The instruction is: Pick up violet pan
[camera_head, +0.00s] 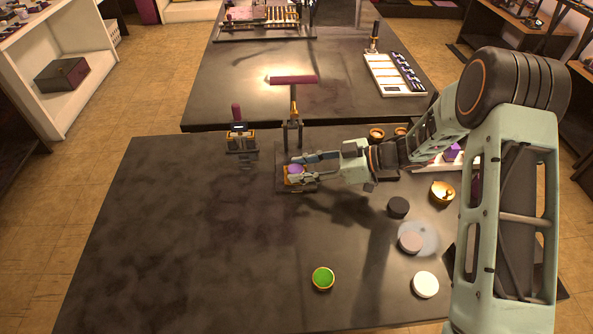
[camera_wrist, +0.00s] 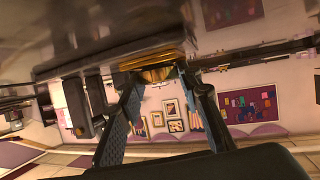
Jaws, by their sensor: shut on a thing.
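The violet pan (camera_head: 295,168) is a small round gold-rimmed pan with violet contents. It sits at the dark stand (camera_head: 297,187) near the back middle of the front table. My gripper (camera_head: 291,172) reaches in from the right, with its fingers on either side of the pan, shut on it. In the wrist view, a gold piece (camera_wrist: 158,74) that looks like the pan shows between my fingertips (camera_wrist: 160,88), under a dark surface. I cannot tell whether the pan still touches the stand.
A tall post with a dark red top (camera_head: 294,80) stands just behind the pan. A small stand with a red knob (camera_head: 237,112) is to its left. The table's left side is clear.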

